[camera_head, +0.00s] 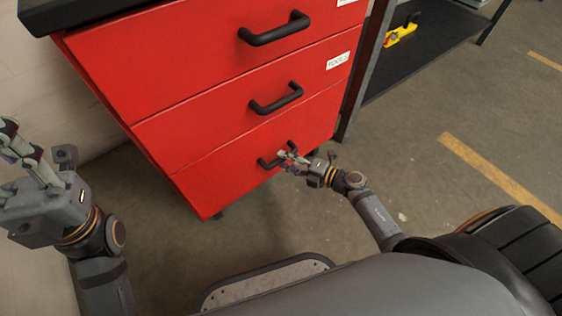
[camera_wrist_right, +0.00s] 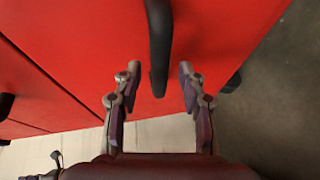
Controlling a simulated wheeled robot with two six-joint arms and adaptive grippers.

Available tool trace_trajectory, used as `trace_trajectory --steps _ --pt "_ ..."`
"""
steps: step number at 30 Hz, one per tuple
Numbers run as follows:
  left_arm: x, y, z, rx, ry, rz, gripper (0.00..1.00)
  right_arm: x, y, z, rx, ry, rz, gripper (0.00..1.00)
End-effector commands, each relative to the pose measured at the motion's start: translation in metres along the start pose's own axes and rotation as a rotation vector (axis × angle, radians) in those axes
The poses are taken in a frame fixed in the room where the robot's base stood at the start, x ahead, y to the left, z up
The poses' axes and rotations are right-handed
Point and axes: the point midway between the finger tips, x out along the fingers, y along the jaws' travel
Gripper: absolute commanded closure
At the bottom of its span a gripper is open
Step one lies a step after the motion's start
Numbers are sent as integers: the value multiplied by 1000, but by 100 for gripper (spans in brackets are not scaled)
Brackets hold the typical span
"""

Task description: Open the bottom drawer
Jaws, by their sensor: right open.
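The bottom drawer (camera_head: 225,180) is the lowest red front of the cabinet in the head view and looks flush with the drawers above. Its black handle (camera_head: 266,162) is partly hidden by my right gripper (camera_head: 286,157). In the right wrist view the handle (camera_wrist_right: 158,45) runs between the two open fingers of my right gripper (camera_wrist_right: 160,74), with a gap on each side. My left gripper (camera_head: 15,140) is at the left edge of the head view, away from the cabinet. Its fingers are partly cut off, so its opening is unclear.
The middle drawer (camera_head: 200,122) and top drawer (camera_head: 180,55) have similar black handles. A dark shelf (camera_head: 430,50) with a yellow object (camera_head: 400,33) stands right of the cabinet. A pale wall (camera_head: 40,90) is on the left. The floor in front of the cabinet is clear.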

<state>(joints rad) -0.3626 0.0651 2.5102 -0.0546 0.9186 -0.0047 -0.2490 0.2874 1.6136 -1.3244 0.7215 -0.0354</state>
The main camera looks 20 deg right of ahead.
Motion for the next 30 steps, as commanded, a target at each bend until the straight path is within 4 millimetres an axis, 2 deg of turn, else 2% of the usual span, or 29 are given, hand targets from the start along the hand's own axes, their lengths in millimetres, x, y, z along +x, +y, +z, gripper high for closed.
trace_trajectory --steps 1,5,14,23,30 --pt "-5 1 0 2 0 0 62 8 -2 0 2 0 3 59" --pt "-7 1 1 5 -1 1 62 19 -1 0 1 0 1 59" --pt "-7 1 1 5 -2 2 62 22 0 0 1 0 -1 59" --pt "-7 1 1 5 -2 -1 62 21 0 0 1 0 0 100" --pt "-7 0 1 6 -1 -3 62 21 0 0 1 0 0 100"
